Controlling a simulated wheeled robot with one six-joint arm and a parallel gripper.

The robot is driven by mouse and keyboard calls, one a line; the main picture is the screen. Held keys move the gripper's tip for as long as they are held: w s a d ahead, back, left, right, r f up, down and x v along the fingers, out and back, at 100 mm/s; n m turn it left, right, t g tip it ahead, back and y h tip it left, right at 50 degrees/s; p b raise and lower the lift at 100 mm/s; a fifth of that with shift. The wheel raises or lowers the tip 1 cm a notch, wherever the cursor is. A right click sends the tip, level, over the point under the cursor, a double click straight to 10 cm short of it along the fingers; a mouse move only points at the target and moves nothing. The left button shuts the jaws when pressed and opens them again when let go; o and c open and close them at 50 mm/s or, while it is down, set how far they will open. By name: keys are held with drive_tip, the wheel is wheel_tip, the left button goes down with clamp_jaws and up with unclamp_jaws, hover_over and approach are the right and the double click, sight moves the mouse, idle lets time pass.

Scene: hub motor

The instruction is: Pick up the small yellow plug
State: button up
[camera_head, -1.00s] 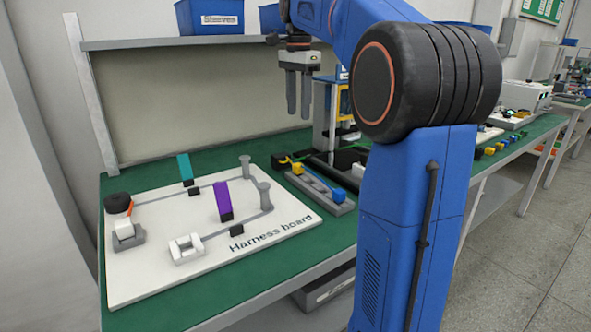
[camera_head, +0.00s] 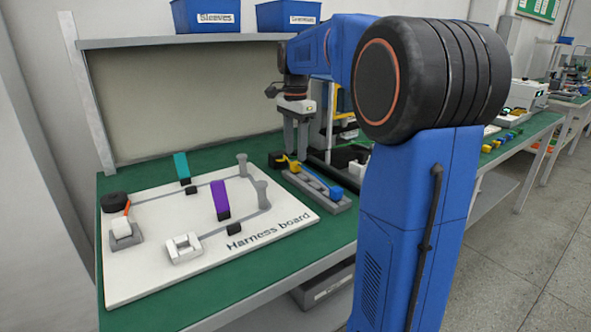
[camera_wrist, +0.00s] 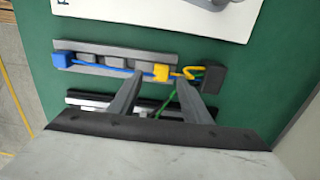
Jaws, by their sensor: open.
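The small yellow plug (camera_wrist: 161,73) sits on the grey rail (camera_wrist: 70,46) in the wrist view, at the end nearer a dark block. In the head view the yellow plug (camera_head: 293,166) shows just below my gripper (camera_head: 295,150). In the wrist view my gripper (camera_wrist: 158,85) is open and empty. Its two fingers point toward the rail, with the plug between and slightly beyond their tips. The fingers appear to be above the plug, not touching it. A yellow wire loop runs from the plug toward the dark block (camera_wrist: 214,78).
A blue plug (camera_wrist: 62,60) and blue cable lie along the rail, with several grey blocks. A green wire (camera_wrist: 170,103) and a dark tray (camera_wrist: 90,98) are close by. The white harness board (camera_head: 140,275) stands left, carrying clips and posts. Bins (camera_head: 205,15) sit on the shelf above.

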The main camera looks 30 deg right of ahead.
sight(295, 163)
wheel_tip(295, 163, down, 4)
drive_tip(key=shift+w+f, duration=0.1)
clamp_jaws()
drive_tip(key=shift+r, duration=0.2)
